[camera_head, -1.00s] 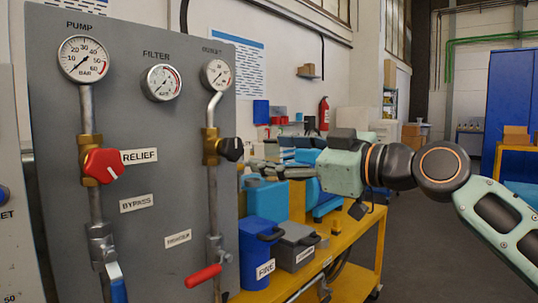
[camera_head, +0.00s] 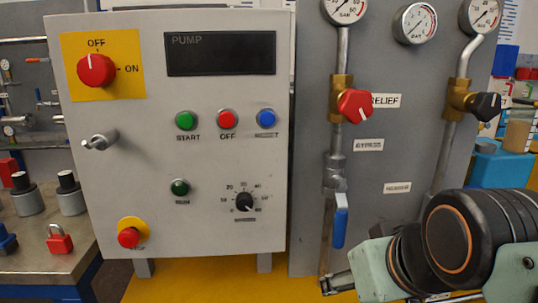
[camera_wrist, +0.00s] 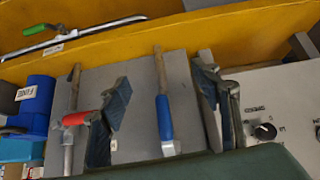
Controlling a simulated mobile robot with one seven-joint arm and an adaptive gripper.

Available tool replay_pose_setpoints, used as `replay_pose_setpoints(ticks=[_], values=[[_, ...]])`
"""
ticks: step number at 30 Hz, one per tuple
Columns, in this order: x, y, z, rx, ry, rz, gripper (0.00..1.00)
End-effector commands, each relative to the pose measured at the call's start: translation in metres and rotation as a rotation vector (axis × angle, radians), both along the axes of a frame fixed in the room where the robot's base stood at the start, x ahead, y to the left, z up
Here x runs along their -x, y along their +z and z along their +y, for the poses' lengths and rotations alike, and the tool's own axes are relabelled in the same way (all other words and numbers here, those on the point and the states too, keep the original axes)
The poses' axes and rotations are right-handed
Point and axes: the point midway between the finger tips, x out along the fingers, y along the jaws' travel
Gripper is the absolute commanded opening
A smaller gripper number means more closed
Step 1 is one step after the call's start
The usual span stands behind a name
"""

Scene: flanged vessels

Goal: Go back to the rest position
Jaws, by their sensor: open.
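My gripper shows in the head view at the bottom, right of centre, its dark fingers (camera_head: 338,284) pointing left below the blue-handled lever (camera_head: 340,222). In the wrist view its two fingers (camera_wrist: 160,92) stand apart with nothing held between them. The blue-handled lever (camera_wrist: 164,118) shows in the gap between the fingers there, and I cannot tell how far beyond them it lies. My arm fills the lower right of the head view.
A white control box (camera_head: 180,200) with knobs and buttons stands left of the grey valve panel (camera_head: 310,120). A red relief knob (camera_head: 356,106) and a black knob (camera_head: 486,106) jut out. In the wrist view a red lever (camera_wrist: 76,119) is near the left finger.

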Motion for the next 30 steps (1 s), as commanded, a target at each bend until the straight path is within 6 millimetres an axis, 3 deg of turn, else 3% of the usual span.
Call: replay_pose_setpoints(ticks=[1, 3, 6, 11, 30], values=[[0.010, -0.028, 0.004, -0.010, -0.053, 0.088, 0.58], [0.028, -0.063, 0.009, -0.029, -0.127, 0.199, 0.58], [0.025, -0.025, 0.010, -0.034, -0.122, 0.181, 0.58], [0.025, 0.012, 0.010, -0.033, -0.119, 0.179, 0.58], [0.024, 0.183, 0.010, -0.033, -0.116, 0.175, 0.58]])
